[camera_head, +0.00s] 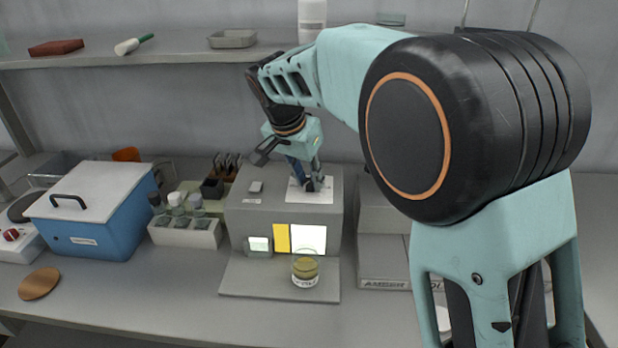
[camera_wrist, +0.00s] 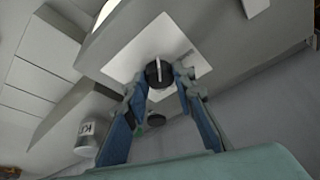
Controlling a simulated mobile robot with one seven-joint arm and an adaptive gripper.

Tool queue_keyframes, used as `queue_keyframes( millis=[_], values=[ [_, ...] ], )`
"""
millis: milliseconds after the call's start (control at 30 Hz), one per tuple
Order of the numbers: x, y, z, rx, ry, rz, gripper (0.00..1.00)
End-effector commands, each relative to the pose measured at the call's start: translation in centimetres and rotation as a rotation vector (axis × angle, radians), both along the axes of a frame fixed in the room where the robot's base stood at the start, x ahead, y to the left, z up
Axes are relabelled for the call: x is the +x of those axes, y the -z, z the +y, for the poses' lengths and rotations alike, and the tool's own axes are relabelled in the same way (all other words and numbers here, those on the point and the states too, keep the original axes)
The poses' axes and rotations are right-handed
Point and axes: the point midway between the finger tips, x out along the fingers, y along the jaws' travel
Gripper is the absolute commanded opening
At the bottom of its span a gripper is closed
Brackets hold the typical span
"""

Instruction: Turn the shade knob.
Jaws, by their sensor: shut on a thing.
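The shade knob (camera_wrist: 154,75) is a round black knob with a white pointer line, on a white plate (camera_wrist: 117,67) on top of the grey box. In the wrist view its line runs nearly straight up the picture. My gripper (camera_wrist: 161,82) is shut on the knob, one finger on each side. In the head view my gripper (camera_head: 314,182) points down at the white plate (camera_head: 297,195) on the grey box (camera_head: 258,213) and mostly hides the knob. The box's front has a small pale window (camera_head: 259,245), a yellow panel (camera_head: 282,238) and a bright white panel (camera_head: 309,238).
A beaker of olive liquid (camera_head: 305,270) stands on the box's front ledge. A rack of bottles (camera_head: 184,232) and a blue lidded tub (camera_head: 95,215) stand to the left. Another grey box (camera_head: 382,250) is to the right, partly behind my arm. A shelf (camera_head: 170,50) runs above.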

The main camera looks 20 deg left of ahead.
Motion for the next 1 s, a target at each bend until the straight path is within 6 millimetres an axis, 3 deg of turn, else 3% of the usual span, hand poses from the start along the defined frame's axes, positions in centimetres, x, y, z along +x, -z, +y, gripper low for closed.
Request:
queue_keyframes(
  millis=[667, 700, 833, 1000],
  values=[
    [-0.06, 0.04, 0.10, 0.000, 0.057, 0.002, 0.00],
    [-0.07, 0.05, 0.10, 0.000, 0.057, 0.002, 0.28],
    [-0.05, 0.04, 0.08, 0.000, 0.056, 0.002, 0.41],
    [-0.04, 0.03, 0.07, 0.000, 0.056, 0.001, 0.41]
  ],
)
